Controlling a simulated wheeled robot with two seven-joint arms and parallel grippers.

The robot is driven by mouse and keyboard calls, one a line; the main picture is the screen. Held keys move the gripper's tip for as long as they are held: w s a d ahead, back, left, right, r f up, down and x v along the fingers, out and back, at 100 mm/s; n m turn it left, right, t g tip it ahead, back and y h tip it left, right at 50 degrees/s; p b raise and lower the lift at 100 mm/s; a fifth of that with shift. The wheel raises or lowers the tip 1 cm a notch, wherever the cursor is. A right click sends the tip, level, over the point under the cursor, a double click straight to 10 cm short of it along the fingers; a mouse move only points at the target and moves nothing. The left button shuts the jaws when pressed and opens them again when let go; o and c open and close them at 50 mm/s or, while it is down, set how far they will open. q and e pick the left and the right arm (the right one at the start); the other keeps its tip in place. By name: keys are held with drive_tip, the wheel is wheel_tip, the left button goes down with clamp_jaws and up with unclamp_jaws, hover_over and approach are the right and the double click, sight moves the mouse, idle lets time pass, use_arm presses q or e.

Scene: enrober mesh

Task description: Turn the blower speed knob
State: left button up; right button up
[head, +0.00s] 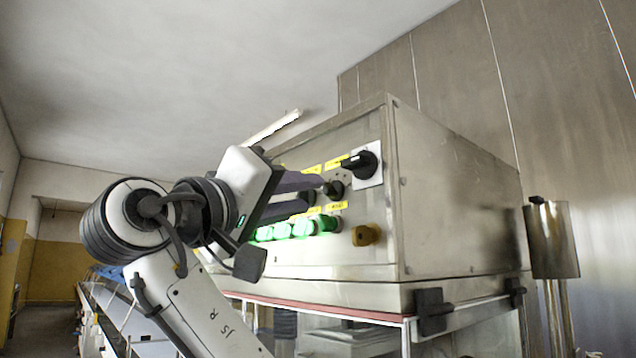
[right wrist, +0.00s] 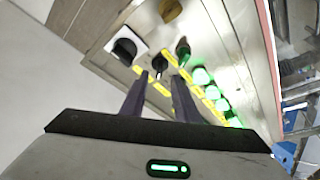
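The control panel (head: 300,245) is on the front of a steel cabinet. A small dark knob (head: 333,188) sits on it below a larger black rotary knob (head: 362,163) on a white plate. The labels are too small to read, so I cannot tell which knob is the blower speed knob. My right gripper (head: 316,194) is open, its two dark fingers pointing at the panel. In the right wrist view the small knob (right wrist: 158,64) shows between and just beyond the fingertips (right wrist: 159,76); I cannot tell whether they touch it. My left gripper is not in view.
Lit green buttons (head: 283,231) run in a row below the fingers, and an ochre knob (head: 365,235) sits to their right. Yellow labels (head: 336,162) mark the panel. Black hinges (head: 433,311) stick out below the cabinet. A metal cylinder (head: 551,240) stands at right.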

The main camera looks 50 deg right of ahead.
sight(324, 191)
drive_tip(key=p+x, duration=0.1)
drive_tip(key=x, duration=0.4)
drive_tip(key=shift+d+r, duration=0.1)
clamp_jaws()
